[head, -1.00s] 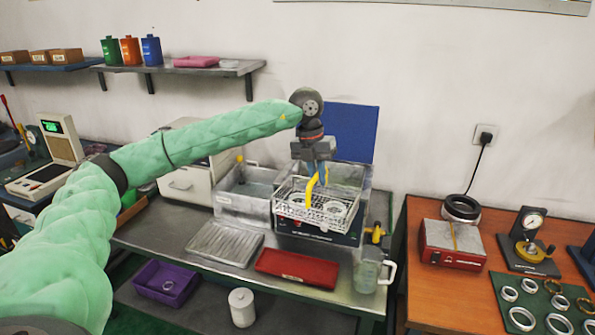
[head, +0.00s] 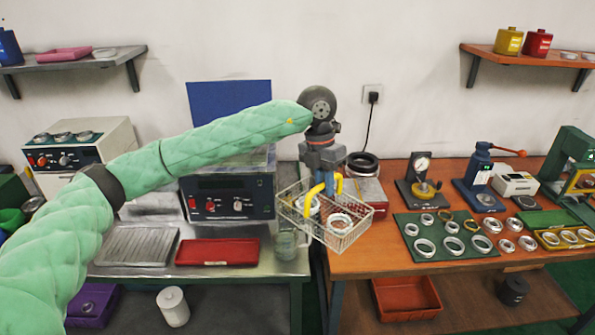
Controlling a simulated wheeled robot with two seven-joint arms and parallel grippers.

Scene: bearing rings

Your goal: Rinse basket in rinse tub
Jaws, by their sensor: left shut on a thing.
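My left gripper (head: 326,182) is shut on the yellow handle (head: 339,184) of a wire basket. The wire basket (head: 345,238) hangs in the air, slightly turned, in front of the gap between the grey bench and the orange table. White bearing rings (head: 340,222) lie in it. A pale grey tub (head: 152,204), which looks like the rinse tub, stands left of the cleaner and is mostly hidden behind my left arm. The basket is well to the right of it. My right gripper is not in view.
A cleaner with red knobs (head: 228,200) stands on the grey bench, with a ribbed tray (head: 137,246), a red tray (head: 217,252) and a glass jug (head: 287,245) in front. The orange table (head: 400,262) holds a green mat (head: 430,256) with rings, gauges and a press.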

